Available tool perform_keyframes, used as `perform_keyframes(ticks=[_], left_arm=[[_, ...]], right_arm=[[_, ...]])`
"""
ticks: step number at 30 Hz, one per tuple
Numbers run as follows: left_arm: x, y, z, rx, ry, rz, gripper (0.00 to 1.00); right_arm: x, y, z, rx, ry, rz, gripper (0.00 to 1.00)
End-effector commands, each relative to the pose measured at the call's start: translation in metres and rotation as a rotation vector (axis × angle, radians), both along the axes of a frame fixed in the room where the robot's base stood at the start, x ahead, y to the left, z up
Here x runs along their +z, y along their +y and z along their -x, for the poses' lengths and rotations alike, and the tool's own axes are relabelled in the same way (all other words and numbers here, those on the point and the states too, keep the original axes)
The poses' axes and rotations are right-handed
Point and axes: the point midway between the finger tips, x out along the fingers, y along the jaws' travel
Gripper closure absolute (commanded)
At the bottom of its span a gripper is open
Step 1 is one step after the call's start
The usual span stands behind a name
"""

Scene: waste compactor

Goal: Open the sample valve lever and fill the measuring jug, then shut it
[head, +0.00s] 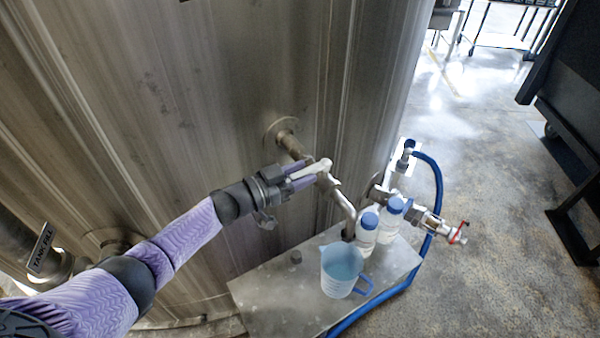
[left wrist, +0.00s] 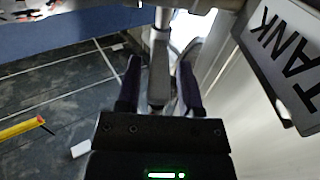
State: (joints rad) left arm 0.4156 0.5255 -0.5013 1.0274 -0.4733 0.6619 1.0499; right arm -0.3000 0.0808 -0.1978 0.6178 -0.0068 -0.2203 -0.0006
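The sample valve's pale lever (head: 312,170) sticks out from the valve on the tank's side pipe. My left gripper (head: 301,177) reaches it from the left. In the left wrist view the fingers stand apart on both sides of the lever (left wrist: 159,80), with a narrow gap on each side. The bent metal spout (head: 344,205) runs down behind the measuring jug (head: 340,284), a translucent blue jug standing upright on the metal shelf (head: 275,295). I cannot tell whether the jug holds liquid, and I see no stream. My right gripper is out of view.
Two blue-capped bottles (head: 367,236) stand on the shelf, right of the spout. A second valve with a red handle (head: 458,233) and a blue hose (head: 438,190) lie further right. The large tank (head: 200,100) fills the left. The floor at right is mostly clear.

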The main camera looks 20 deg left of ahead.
Motion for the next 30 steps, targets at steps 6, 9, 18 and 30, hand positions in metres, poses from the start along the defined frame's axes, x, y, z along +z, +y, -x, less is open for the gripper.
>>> perform_keyframes(ticks=[6, 9, 18, 30], left_arm=[[0.000, 0.000, 0.000, 0.001, 0.000, 0.000, 0.38], [0.000, 0.000, 0.000, 0.001, 0.000, 0.000, 0.38], [0.000, 0.033, 0.040, 0.001, 0.003, -0.003, 0.38], [0.000, 0.064, 0.077, 0.000, -0.001, -0.001, 0.38]], right_arm=[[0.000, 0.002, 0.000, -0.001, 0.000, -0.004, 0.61], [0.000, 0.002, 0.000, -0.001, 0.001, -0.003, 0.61], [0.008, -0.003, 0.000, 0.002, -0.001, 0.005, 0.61], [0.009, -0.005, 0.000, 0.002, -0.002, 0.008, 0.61]])
